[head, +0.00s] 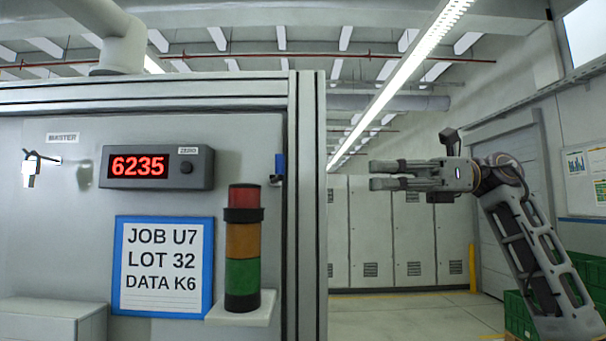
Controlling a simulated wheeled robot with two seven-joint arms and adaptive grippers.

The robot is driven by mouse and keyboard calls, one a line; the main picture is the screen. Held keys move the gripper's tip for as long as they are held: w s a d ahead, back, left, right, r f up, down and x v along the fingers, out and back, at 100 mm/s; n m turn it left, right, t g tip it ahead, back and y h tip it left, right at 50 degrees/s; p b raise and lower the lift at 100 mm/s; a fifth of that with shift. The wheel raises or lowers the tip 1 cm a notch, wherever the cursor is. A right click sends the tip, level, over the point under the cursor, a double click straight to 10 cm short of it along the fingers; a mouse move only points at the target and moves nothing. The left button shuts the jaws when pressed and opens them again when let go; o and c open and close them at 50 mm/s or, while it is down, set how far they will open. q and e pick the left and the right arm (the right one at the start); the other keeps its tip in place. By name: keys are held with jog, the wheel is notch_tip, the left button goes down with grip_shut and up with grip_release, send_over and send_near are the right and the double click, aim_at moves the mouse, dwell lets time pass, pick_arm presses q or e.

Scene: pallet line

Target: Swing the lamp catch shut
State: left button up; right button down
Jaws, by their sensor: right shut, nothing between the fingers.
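A stack lamp (243,262) with red, amber and green sections stands upright on a small light shelf on the grey panel. A dark collar (243,214) sits around it between red and amber. A small blue piece with a dark lower end (280,165) is on the panel's right edge, above and right of the lamp. I cannot tell which of these parts is the lamp catch, or its position. My right gripper (374,175) points left, shut and empty, to the right of the panel's edge post and apart from it. My left gripper is out of view.
The panel carries a red display reading 6235 (138,167), a blue-framed job card (162,266) and a key-like switch (31,167) under a MASTER label. The panel's metal post (307,200) stands between lamp and right gripper. Grey lockers (378,235) and green crates (520,312) are behind.

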aim_at(276, 168)
jog(key=shift+a, duration=0.15)
dwell(0.3)
jog(key=s+a+p, duration=0.1)
jog(key=a+p, duration=0.3)
jog(key=a, duration=0.9)
jog(key=shift+s+a, duration=0.25)
jog(key=shift+a, duration=0.1)
